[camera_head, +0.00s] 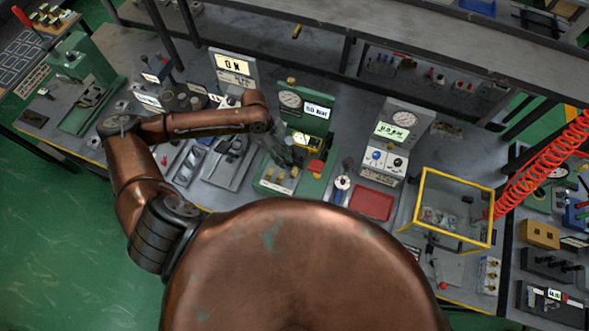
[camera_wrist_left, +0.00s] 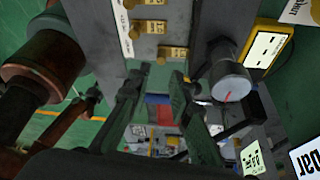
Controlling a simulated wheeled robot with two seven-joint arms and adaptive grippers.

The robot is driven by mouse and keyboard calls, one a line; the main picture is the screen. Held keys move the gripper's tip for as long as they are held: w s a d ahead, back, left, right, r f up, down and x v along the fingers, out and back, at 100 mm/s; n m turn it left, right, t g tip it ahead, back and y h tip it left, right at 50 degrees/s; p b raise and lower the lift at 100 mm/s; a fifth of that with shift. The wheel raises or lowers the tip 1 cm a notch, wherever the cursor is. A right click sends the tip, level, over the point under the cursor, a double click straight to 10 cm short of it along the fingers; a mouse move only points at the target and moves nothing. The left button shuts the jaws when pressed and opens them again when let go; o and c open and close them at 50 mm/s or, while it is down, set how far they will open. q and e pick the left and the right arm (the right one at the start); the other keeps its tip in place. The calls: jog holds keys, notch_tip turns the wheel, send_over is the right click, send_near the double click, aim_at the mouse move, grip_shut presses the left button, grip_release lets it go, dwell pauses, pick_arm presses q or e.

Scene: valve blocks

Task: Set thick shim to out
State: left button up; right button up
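Several small brass pieces with pale labels stand on a block face in the left wrist view, among them a brass piece (camera_wrist_left: 163,53) and another higher up (camera_wrist_left: 154,27). The labels are too small to read, so I cannot tell which piece is the thick shim. In the head view, small brass pieces (camera_head: 281,175) show on the green base of a gauge station (camera_head: 316,122). My left gripper (camera_head: 288,156) hangs over that base. In the left wrist view its two dark fingers (camera_wrist_left: 160,76) stand apart with nothing between them. My right gripper is not in view.
A round silver knob (camera_wrist_left: 230,82) with a red mark is close beside the fingers. A red tray (camera_head: 372,203) lies right of the station. A yellow-framed clear box (camera_head: 452,205) stands further right. A grey unit with a display (camera_head: 398,132) stands behind the tray.

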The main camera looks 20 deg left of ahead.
aim_at(293, 174)
pick_arm(q)
jog(key=p+x, duration=0.1)
jog(key=x, duration=0.7)
jog(key=shift+w, duration=0.15)
jog(key=shift+c, duration=0.4)
grip_shut()
